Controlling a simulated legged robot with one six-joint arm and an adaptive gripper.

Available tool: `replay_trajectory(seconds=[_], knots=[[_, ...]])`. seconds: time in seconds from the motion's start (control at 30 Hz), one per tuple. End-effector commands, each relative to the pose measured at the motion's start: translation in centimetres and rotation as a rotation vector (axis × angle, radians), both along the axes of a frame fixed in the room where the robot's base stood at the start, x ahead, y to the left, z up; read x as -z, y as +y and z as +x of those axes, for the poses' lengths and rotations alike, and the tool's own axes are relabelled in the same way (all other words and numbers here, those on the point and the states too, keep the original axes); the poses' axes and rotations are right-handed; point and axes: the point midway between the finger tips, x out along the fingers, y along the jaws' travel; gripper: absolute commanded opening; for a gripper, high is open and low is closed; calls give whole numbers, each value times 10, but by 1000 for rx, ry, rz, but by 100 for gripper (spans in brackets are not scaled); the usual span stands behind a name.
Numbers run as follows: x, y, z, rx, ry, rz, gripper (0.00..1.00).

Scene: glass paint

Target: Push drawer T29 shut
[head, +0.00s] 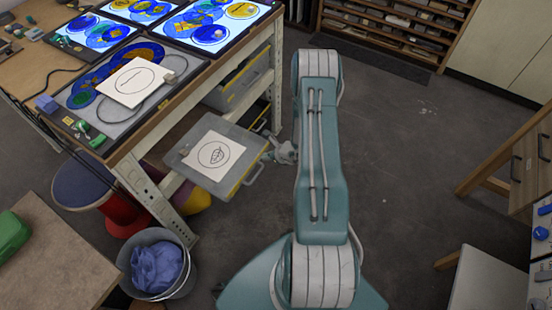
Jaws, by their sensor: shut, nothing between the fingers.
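A grey drawer (183,153) stands pulled out from under the light table. It has a yellow front edge and a metal handle (254,176). A white sheet with a round line drawing (214,156) lies on top of it. No label T29 is readable. My gripper (272,155) is small in the picture, just right of the drawer's front edge, near its far corner. Its fingers are shut and empty. I cannot tell whether they touch the drawer front. My arm hides part of the floor to the right of the gripper.
Above the open drawer, another grey drawer (238,85) sits under the tabletop. Lit glass panels (204,25) cover the table. A bucket with blue cloth (157,265) and a red-and-blue stool (80,186) stand near the table leg.

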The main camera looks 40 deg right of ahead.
Motion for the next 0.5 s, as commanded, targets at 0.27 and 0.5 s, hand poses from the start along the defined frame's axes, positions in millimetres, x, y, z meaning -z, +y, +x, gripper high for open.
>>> replay_trajectory(seconds=[0.27,0.5], knots=[[0,5,12,1,1,0,0],[0,5,12,1,1,0,0]])
